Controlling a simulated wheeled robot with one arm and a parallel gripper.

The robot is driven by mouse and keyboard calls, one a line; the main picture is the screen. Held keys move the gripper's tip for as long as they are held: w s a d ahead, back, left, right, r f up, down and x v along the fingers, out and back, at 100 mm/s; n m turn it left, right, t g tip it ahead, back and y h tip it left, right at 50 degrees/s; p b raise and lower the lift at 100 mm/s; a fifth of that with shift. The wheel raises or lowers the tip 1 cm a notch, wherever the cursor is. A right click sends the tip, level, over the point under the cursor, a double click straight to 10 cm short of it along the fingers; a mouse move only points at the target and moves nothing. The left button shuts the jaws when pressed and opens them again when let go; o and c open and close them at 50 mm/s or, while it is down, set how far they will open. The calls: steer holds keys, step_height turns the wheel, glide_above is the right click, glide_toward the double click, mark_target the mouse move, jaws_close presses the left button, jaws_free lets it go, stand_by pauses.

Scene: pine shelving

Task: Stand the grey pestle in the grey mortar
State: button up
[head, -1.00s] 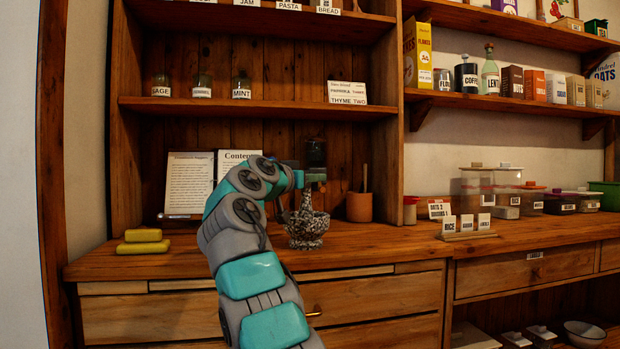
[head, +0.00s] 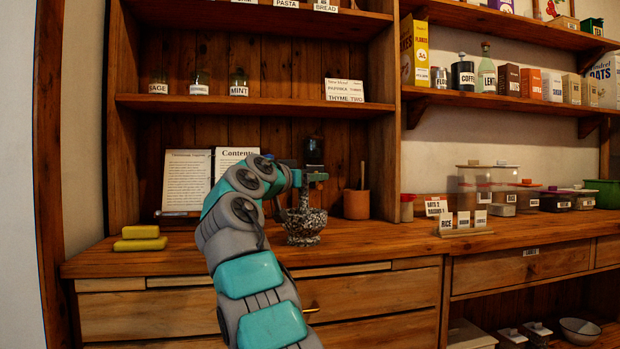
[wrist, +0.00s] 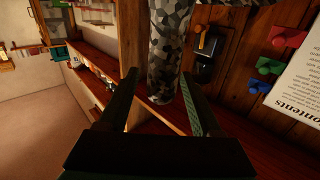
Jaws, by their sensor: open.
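The grey speckled mortar (head: 304,229) stands upright on the wooden counter; part of its rim also shows at the top of the wrist view (wrist: 232,3). The grey speckled pestle (head: 304,199) is above the mortar's mouth in the head view, with its lower end hidden by the bowl. In the wrist view the pestle (wrist: 162,50) reaches from the mortar's side to between my fingers. My gripper (wrist: 160,75) is open around the pestle's end, with gaps visible beside it. My arm partly covers the mortar's left side in the head view.
A brown crock (head: 356,204) with a stick in it stands right of the mortar. Propped pages (head: 186,180) and yellow blocks (head: 140,238) are to the left. A label stand (head: 466,229) is further right. The counter front is clear.

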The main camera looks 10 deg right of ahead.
steer(key=b+v, duration=0.3)
steer(key=v, duration=0.4)
steer(key=shift+s+a, duration=0.25)
steer(key=shift+s, duration=0.05)
steer(key=shift+a, duration=0.1)
stand_by(0.5)
